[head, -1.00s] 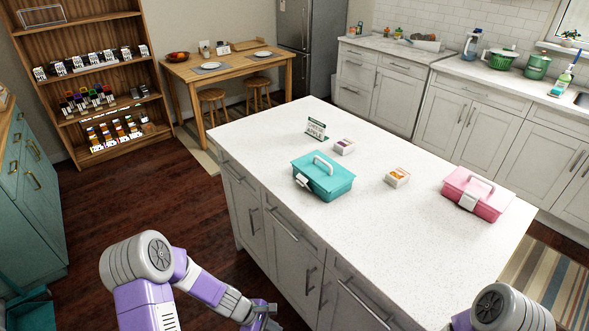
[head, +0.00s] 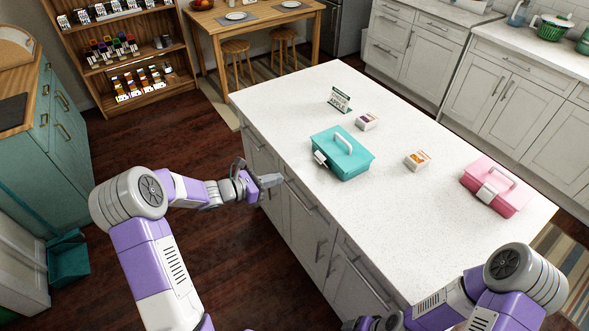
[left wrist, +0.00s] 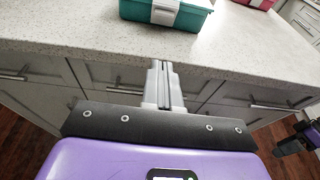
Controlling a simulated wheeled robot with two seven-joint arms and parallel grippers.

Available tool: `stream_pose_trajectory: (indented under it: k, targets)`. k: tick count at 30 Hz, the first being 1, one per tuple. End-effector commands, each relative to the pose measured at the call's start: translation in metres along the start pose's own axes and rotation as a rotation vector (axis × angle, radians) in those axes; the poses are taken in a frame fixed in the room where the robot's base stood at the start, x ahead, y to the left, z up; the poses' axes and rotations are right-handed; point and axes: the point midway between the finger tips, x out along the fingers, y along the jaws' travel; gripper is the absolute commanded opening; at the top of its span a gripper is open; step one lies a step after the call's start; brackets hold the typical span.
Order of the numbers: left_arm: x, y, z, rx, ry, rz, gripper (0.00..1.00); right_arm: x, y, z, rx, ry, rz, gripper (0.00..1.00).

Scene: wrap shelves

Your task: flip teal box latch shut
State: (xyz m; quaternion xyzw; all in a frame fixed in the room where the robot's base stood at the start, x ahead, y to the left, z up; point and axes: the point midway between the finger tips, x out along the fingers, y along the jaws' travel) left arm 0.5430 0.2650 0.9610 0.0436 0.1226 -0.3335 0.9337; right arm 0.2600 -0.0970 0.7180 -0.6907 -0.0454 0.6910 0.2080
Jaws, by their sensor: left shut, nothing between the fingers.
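The teal box (head: 350,160) stands on the white island top, its lid down and its white handle on top. Its pale latch (head: 320,158) sticks out from the front left side, tilted away from the wall. In the left wrist view the teal box (left wrist: 196,17) shows at the top with the pale latch (left wrist: 164,10) on its near side. My left gripper (head: 279,181) is shut and empty, beside the island's front edge, left of and apart from the box. Its closed fingers (left wrist: 160,72) point toward the box.
A pink box (head: 492,194) stands at the right of the island top (head: 400,230). Two small cartons (head: 417,161) (head: 367,121) and a small sign (head: 339,100) stand near the teal box. The island's edge lies between my left gripper and the box.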

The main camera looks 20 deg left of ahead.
Motion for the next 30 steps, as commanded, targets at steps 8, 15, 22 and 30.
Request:
stream_pose_trajectory:
  k: [8,15,22,30]
  targets:
    - [0.052,-0.002,-0.001,0.001,-0.001,-0.006,0.0,0.006,0.002,0.0,0.0,0.0,0.0,0.74]
    - [0.1,-0.002,0.001,0.002,-0.001,-0.003,0.0,0.01,0.004,-0.001,0.0,0.001,0.0,0.74]
    - [0.119,-0.001,0.025,0.002,-0.001,-0.002,0.0,0.008,0.003,-0.001,0.0,0.001,0.0,0.74]
    - [0.123,-0.001,0.028,0.001,0.001,-0.001,0.0,0.008,0.003,-0.001,0.0,0.001,0.0,0.74]
